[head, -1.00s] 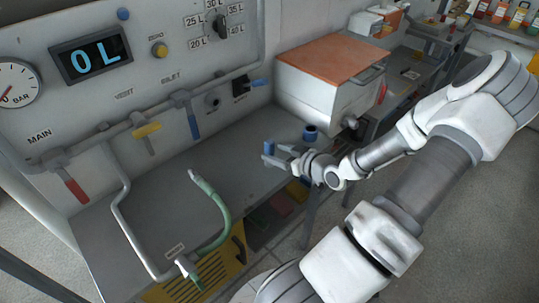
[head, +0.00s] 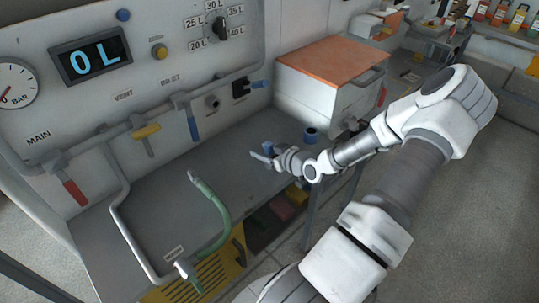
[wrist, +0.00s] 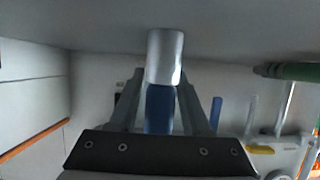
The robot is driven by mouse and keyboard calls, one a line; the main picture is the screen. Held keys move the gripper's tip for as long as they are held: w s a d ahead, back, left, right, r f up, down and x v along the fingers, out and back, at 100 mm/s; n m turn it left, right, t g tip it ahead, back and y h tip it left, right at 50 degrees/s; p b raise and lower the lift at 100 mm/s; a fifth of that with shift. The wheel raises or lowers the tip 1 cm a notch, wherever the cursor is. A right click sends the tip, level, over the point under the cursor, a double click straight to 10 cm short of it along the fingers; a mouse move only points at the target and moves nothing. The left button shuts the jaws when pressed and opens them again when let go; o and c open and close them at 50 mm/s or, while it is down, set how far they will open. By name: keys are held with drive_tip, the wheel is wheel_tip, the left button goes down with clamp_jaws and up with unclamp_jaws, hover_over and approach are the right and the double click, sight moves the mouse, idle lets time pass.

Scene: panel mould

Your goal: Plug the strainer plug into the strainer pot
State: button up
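My gripper (head: 267,152) is over the bench in the middle of the head view. In the wrist view its two fingers (wrist: 160,112) are closed around the blue part of the strainer plug (wrist: 160,108). The plug's pale silver cylinder sticks out past the fingertips. In the head view the plug (head: 258,156) is small, its pale end pointing left towards the panel side. A round open fitting (head: 212,102) on the panel, right of the blue-handled valve, may be the strainer pot; I cannot tell for certain. The plug is well apart from it.
A blue-topped cylinder (head: 310,134) stands on the bench behind my gripper, near the orange-lidded box (head: 330,62). A green hose (head: 222,210) curves up at the bench front. Valve handles, blue (head: 193,128) and yellow (head: 146,131), hang from the panel pipe. The bench middle is clear.

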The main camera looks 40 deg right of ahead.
clamp_jaws()
drive_tip(key=shift+r, duration=0.1)
